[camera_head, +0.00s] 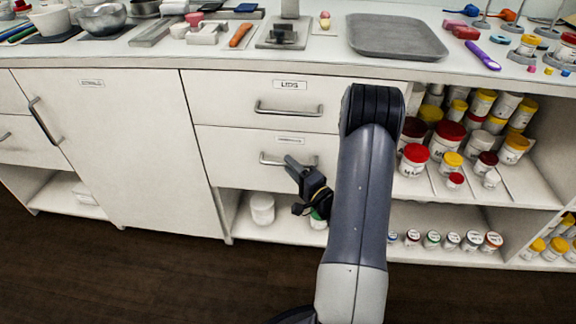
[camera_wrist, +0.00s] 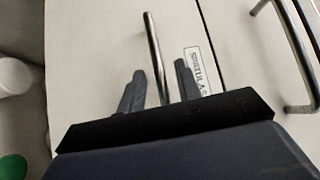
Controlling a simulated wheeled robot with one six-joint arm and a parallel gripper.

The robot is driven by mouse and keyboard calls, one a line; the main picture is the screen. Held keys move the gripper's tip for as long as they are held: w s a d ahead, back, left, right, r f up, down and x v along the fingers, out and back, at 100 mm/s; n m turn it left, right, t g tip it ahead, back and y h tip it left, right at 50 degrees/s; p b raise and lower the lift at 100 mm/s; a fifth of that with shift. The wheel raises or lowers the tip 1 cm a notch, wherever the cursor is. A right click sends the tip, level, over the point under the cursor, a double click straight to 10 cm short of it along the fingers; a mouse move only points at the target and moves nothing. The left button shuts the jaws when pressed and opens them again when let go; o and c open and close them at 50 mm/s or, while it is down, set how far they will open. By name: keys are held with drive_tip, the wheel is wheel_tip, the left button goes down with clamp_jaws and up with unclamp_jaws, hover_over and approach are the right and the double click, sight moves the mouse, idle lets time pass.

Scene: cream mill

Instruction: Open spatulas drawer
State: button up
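The spatulas drawer (camera_head: 228,152) is the lower of two white drawers under the counter and looks shut. Its label reads "SPATULAS" in the wrist view (camera_wrist: 197,70); in the head view it is too small to read. Its metal bar handle (camera_head: 272,160) also shows in the wrist view (camera_wrist: 151,38). My gripper (camera_head: 302,168) is at the handle's right part, in front of the drawer. In the wrist view the two fingers (camera_wrist: 160,70) are apart, with the bar passing between them. I cannot tell whether either finger touches it.
The "LIDS" drawer (camera_head: 225,100) is directly above, with its own handle (camera_head: 288,111). An open shelf below holds a white jar (camera_head: 262,208). Shelves of lidded jars (camera_head: 415,160) stand to the right. The dark floor (camera_head: 150,270) in front is clear.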

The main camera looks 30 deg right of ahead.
drive_tip(key=shift+x, duration=0.8)
drive_tip(key=shift+c, duration=0.3)
clamp_jaws()
